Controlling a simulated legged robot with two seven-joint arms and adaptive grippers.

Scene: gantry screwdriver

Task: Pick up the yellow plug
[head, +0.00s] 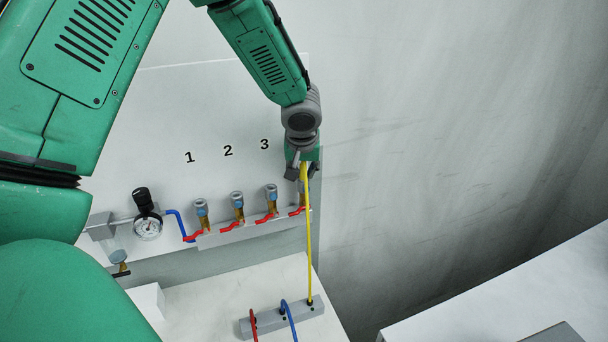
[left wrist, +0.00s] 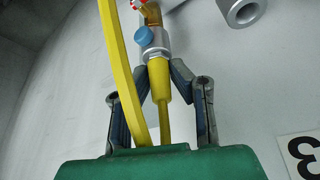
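The yellow plug (left wrist: 158,80) shows in the left wrist view, seated against a silver fitting with a blue ring (left wrist: 149,38). My left gripper (left wrist: 160,76) has its two fingers on either side of the plug, tips close in against it. In the head view my left gripper (head: 301,168) is at the rightmost valve outlet and hides the plug. The yellow hose (head: 308,240) hangs from there to a grey block (head: 270,322) below. My right gripper is not in view.
Several valves with red handles (head: 232,226) line a rail beneath the numbers 1, 2 and 3. A pressure gauge (head: 147,228) is at the left end. A red hose (head: 253,322) and a blue hose (head: 290,318) also join the grey block. Right of the panel is free room.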

